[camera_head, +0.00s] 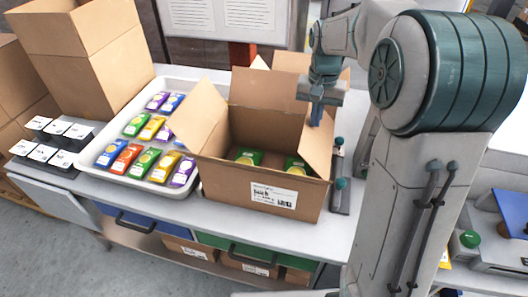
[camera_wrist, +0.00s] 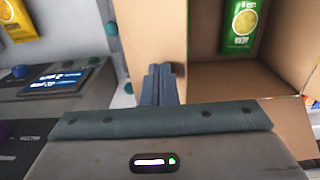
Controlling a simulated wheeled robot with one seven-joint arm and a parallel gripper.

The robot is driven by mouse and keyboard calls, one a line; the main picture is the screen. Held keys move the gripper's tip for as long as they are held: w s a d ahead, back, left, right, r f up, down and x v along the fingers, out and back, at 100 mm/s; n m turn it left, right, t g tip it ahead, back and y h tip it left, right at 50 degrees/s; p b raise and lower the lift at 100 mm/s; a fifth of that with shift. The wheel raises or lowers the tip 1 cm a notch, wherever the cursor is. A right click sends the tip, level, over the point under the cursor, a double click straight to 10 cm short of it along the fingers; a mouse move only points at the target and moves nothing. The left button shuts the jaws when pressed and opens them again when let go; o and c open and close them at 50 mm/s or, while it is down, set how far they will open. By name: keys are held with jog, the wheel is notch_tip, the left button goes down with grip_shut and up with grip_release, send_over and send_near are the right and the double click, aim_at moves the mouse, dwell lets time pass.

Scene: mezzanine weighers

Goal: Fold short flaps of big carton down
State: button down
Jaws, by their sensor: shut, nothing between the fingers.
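The big carton (camera_head: 232,187) stands open on the bench, with a white label on its front wall and two green packs (camera_head: 250,157) visible at its bottom. Its left short flap (camera_head: 203,118) stands out to the left, tilted upward. Its right short flap (camera_head: 319,146) stands raised on the right side. A long flap (camera_head: 265,88) stands up at the back. My gripper (camera_head: 316,116) is shut and empty, at the upper edge of the right short flap. In the wrist view the shut fingers (camera_wrist: 160,88) are beside that flap (camera_wrist: 158,30); I cannot tell whether they touch it.
A white tray (camera_head: 90,158) of coloured packs stands left of the carton. Black-and-white units (camera_head: 52,140) sit at the left edge. A scale with a display (camera_wrist: 55,80) is beside the carton's right side.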

jog(key=a+f, duration=0.1)
jog(key=a+f+b, duration=0.1)
jog(key=a+f, duration=0.1)
jog(key=shift+w+b, duration=0.3)
jog(key=shift+w, duration=0.1)
jog(key=f+b, duration=0.1)
jog(key=a+f, duration=0.1)
jog(key=f, duration=0.1)
jog(key=shift+w+a+b, duration=0.15)
jog(key=shift+w+b, duration=0.05)
jog(key=shift+b, duration=0.2)
jog(key=shift+f, duration=0.2)
